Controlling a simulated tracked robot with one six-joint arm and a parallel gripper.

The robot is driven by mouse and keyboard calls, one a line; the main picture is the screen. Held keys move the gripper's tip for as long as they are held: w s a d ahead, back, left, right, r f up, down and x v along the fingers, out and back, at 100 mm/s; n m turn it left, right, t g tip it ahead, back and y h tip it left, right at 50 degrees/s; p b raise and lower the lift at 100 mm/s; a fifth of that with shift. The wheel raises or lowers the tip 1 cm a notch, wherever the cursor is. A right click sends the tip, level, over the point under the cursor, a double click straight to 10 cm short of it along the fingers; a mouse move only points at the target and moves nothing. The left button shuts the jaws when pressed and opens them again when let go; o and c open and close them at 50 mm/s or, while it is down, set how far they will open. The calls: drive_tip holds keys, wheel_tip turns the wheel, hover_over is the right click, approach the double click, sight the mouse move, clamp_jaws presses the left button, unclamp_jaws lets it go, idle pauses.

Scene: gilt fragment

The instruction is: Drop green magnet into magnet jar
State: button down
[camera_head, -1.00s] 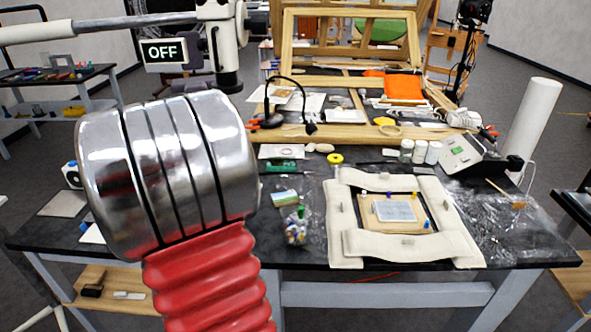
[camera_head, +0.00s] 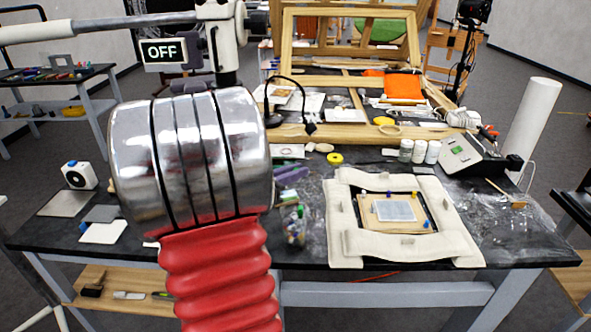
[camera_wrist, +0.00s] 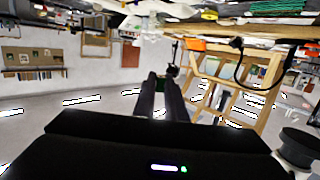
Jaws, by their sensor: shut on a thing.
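The magnet jar (camera_head: 295,230) is a small clear jar with coloured pieces in it, near the front of the table, just right of my red and silver arm in the head view. My gripper (camera_wrist: 169,80) shows in the wrist view as two dark fingers brought close together. I see no separate green magnet on the table. A small patch of green shows at the jar's top. My arm hides much of the table left of the jar.
A padded cream frame (camera_head: 350,243) with a panel and small magnets lies right of the jar. A white roll (camera_head: 533,118) stands at the right.

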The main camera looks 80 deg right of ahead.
drive_tip(key=shift+f, duration=2.7)
drive_tip(key=c, duration=1.7)
unclamp_jaws()
drive_tip(key=v, duration=1.4)
drive_tip(key=shift+f, duration=0.1)
drive_tip(key=shift+d, duration=0.1)
